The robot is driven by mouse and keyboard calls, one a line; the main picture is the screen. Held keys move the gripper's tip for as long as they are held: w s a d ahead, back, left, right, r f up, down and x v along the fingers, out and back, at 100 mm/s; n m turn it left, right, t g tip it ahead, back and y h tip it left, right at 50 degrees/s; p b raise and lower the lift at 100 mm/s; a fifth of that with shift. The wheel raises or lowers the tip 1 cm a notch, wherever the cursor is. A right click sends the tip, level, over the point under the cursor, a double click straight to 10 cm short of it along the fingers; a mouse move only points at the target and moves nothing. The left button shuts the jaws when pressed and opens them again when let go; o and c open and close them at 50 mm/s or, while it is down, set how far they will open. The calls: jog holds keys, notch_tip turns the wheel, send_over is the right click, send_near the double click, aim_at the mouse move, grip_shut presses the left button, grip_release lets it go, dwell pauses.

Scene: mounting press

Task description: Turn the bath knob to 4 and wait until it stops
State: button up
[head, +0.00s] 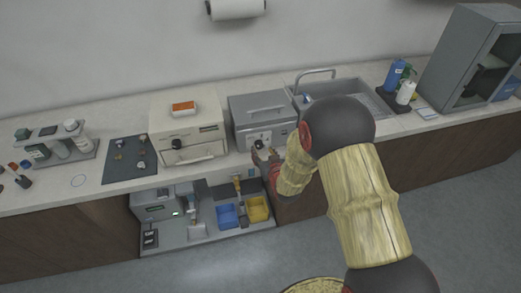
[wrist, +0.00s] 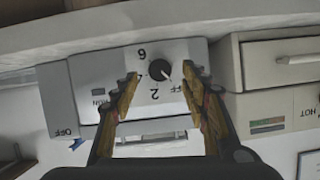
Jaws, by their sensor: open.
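The bath (head: 262,106) is a grey box with a lid handle on the counter in the head view. Its front panel shows upside down in the wrist view. The dark round bath knob (wrist: 159,70) has a pale pointer and the marks 6, 4, 2 and OFF around it. The pointer seems to face the OFF side, at lower right in the wrist view. My gripper (wrist: 160,83) is open, one finger on either side of the knob in that view. I cannot tell whether they touch it. In the head view my gripper (head: 264,156) is at the panel.
A beige unit (head: 188,128) stands close beside the bath, left in the head view. The sink (head: 345,95) is behind and right. A lower shelf holds a blue bin (head: 228,217) and a yellow bin (head: 258,209). A second panel control marked OFF shows in the wrist view.

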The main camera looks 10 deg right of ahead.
aim_at(260, 147)
jog(key=shift+x, duration=2)
jog(key=shift+c, duration=0.2)
jog(key=c, duration=1.1)
